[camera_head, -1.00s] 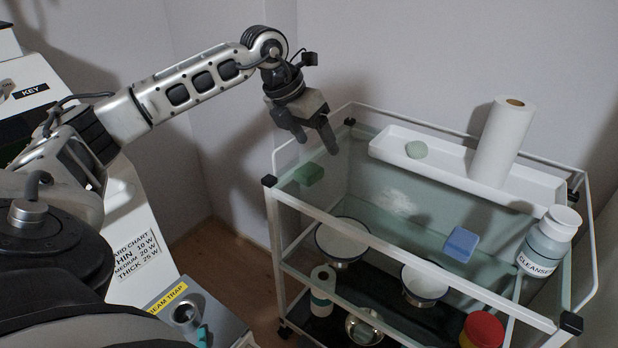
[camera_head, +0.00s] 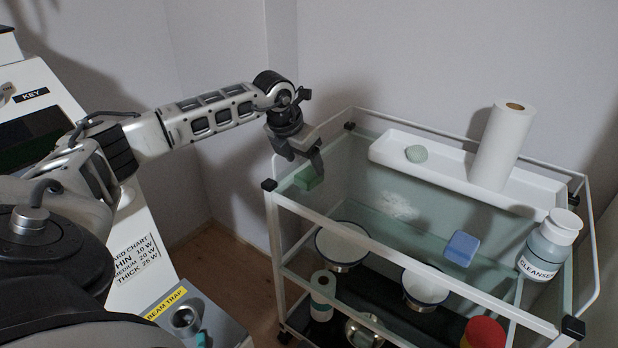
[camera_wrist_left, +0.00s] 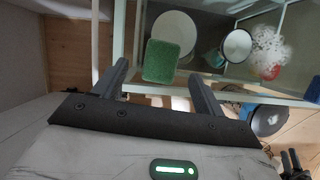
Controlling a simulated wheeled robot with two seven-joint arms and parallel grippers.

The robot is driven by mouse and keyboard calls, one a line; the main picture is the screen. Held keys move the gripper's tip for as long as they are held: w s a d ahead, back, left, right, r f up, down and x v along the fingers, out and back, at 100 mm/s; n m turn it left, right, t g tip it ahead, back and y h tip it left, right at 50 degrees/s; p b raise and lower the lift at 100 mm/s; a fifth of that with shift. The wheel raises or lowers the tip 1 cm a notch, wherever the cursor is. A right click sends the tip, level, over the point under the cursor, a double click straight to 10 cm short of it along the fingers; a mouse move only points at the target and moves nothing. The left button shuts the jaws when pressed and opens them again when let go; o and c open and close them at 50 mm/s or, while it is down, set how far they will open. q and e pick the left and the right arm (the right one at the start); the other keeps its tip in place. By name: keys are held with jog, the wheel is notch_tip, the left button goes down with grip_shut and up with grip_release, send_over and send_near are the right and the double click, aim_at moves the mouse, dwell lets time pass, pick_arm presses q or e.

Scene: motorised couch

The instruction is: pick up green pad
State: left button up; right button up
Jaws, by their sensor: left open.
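The green pad (camera_head: 308,178) lies on the glass top shelf of the trolley, near its left corner. In the left wrist view the green pad (camera_wrist_left: 161,61) shows whole, ahead of and between the two fingers. My left gripper (camera_head: 303,172) is just above the pad, pointing down, and partly covers it in the head view. In the left wrist view the left gripper (camera_wrist_left: 158,82) is open with nothing between its fingers. I cannot tell whether a finger touches the pad.
A white tray (camera_head: 455,172) at the back holds a paper roll (camera_head: 503,146) and a pale green lump (camera_head: 416,153). Bowls (camera_head: 341,246) sit below. A raised rail (camera_head: 400,118) edges the trolley.

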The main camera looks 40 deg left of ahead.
aim_at(308, 173)
pick_arm(q)
jog(key=x, duration=0.4)
jog(key=shift+s+f, duration=0.1)
jog(key=shift+f, duration=0.05)
jog(key=shift+d, duration=0.1)
jog(key=c, duration=1.1)
jog(key=shift+o, duration=0.2)
jog(key=shift+r, duration=0.3)
notch_tip(308, 173, up, 3)
jog(key=shift+s+d+r, duration=0.15)
jog(key=shift+s, duration=0.05)
jog(key=s+d+r+b, duration=0.1)
jog(key=s+d+r, duration=0.8)
jog(key=s, duration=0.1)
jog(key=shift+r, duration=0.1)
